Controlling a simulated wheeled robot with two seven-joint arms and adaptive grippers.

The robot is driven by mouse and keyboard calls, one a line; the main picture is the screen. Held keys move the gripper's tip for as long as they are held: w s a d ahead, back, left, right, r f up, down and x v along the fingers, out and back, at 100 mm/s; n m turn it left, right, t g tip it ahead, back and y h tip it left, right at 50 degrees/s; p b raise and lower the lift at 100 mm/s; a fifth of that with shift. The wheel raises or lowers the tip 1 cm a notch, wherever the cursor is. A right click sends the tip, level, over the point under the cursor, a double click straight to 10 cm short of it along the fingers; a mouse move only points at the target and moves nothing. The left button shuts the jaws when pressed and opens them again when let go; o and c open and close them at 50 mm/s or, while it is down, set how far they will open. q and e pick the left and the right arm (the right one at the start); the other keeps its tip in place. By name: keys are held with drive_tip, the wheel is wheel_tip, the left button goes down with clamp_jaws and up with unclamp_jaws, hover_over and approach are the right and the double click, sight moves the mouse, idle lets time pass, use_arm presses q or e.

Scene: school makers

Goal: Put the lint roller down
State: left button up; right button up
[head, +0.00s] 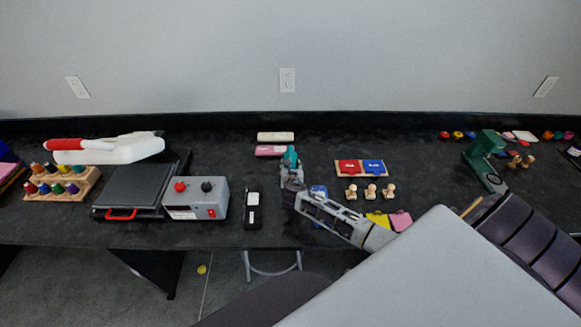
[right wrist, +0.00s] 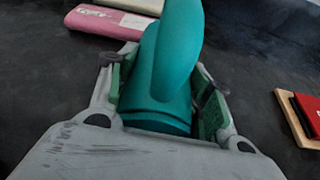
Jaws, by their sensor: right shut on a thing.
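The lint roller shows as a teal handle (right wrist: 175,60) between the finger pads of my right gripper (right wrist: 163,92) in the right wrist view. In the head view its teal part (head: 291,156) stands up beyond my right gripper (head: 291,176), over the middle of the black table (head: 225,160). My right gripper is shut on it. The lower part is hidden by the gripper, and I cannot tell whether it touches the table. My left gripper is not in view.
Behind the roller lie a pink box (head: 271,151) and a cream box (head: 275,136). A black device (head: 252,208) and heat press (head: 135,188) are left. A red-and-blue pad tray (head: 361,176) and wooden stamps (head: 371,192) are right.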

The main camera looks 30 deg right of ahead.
drive_tip(key=shift+s+f, duration=0.1)
drive_tip(key=shift+f, duration=0.1)
drive_tip(key=o, duration=1.2)
drive_tip(key=shift+f, duration=0.2)
drive_tip(key=shift+r, duration=0.1)
drive_tip(key=shift+r, duration=0.55)
drive_tip(key=shift+p+v, duration=0.4)
drive_tip(key=shift+v, duration=5.55)
drive_tip(key=shift+r, duration=0.2)
drive_tip(key=shift+c, duration=0.2)
